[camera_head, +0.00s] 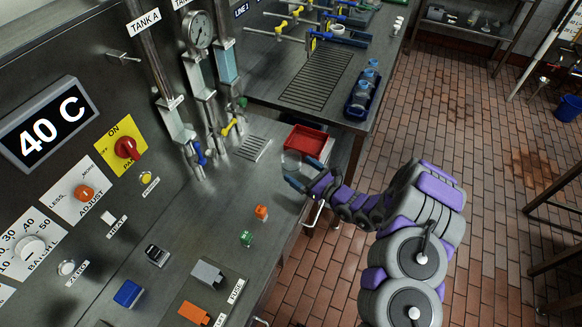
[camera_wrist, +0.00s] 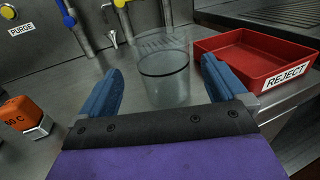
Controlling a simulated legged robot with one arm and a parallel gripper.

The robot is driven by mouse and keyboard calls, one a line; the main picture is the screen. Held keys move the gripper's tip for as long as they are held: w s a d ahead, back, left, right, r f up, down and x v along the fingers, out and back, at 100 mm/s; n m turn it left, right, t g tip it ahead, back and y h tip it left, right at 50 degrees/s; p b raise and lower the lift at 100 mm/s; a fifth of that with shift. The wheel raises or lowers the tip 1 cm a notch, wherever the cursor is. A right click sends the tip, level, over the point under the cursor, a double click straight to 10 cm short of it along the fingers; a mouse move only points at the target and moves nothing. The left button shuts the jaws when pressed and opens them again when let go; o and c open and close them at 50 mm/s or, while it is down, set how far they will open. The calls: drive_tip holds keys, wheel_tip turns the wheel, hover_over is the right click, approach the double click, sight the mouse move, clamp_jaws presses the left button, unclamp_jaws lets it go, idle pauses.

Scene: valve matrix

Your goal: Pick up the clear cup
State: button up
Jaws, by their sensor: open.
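The clear cup (camera_wrist: 164,72) stands upright on the metal counter in the wrist view, straight ahead of my gripper. In the head view the cup (camera_head: 291,161) is a faint clear shape just beyond my gripper's fingers. My gripper (camera_wrist: 160,95) is open, with one blue finger to the left and one to the right of the cup's lower part. In the head view my gripper (camera_head: 300,178) reaches over the counter's right edge. I cannot tell whether either finger touches the cup.
A red REJECT tray (camera_wrist: 260,57) sits close on the right; it also shows in the head view (camera_head: 306,141). Tank valves (camera_head: 197,152) stand behind. A green block (camera_head: 246,238) lies nearer on the counter.

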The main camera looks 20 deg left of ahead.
sight(285, 158)
drive_tip(key=shift+b+x, duration=0.55)
drive_tip(key=shift+x, duration=2.1)
drive_tip(key=shift+w+d, duration=0.15)
drive_tip(key=shift+d, duration=0.05)
drive_tip(key=c, duration=1)
